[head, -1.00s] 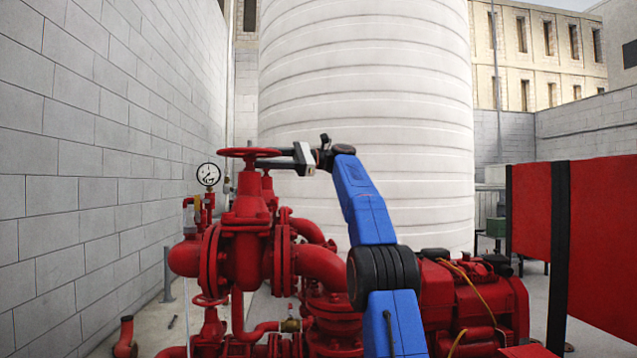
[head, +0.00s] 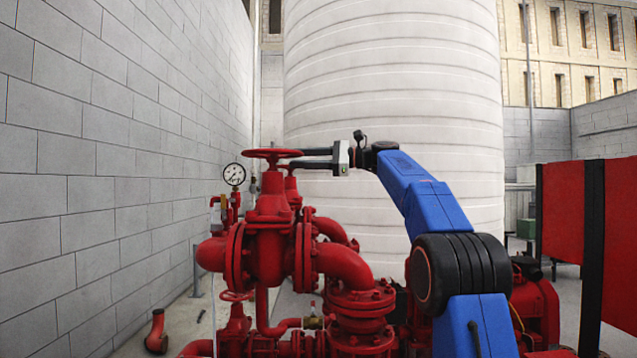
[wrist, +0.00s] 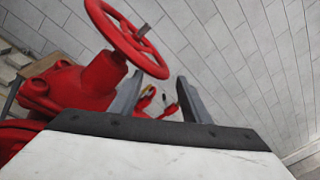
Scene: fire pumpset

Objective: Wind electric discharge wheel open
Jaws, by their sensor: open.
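The red discharge handwheel (head: 262,153) sits level on top of a red valve body (head: 270,208) in the head view. My gripper (head: 293,158) is at the wheel's right side, with its dark fingers pointing left toward the rim. In the wrist view the wheel's rim (wrist: 154,67) shows ahead and to the upper left, near the left fingertip. My gripper (wrist: 160,76) is open there, with a gap between the two fingers. I cannot tell whether the rim touches a finger.
A pressure gauge (head: 234,174) stands left of the valve, before a grey block wall (head: 90,180). Red pipework (head: 345,265) fills the space below. A large white tank (head: 400,80) stands behind. Red panels (head: 563,215) stand at the right.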

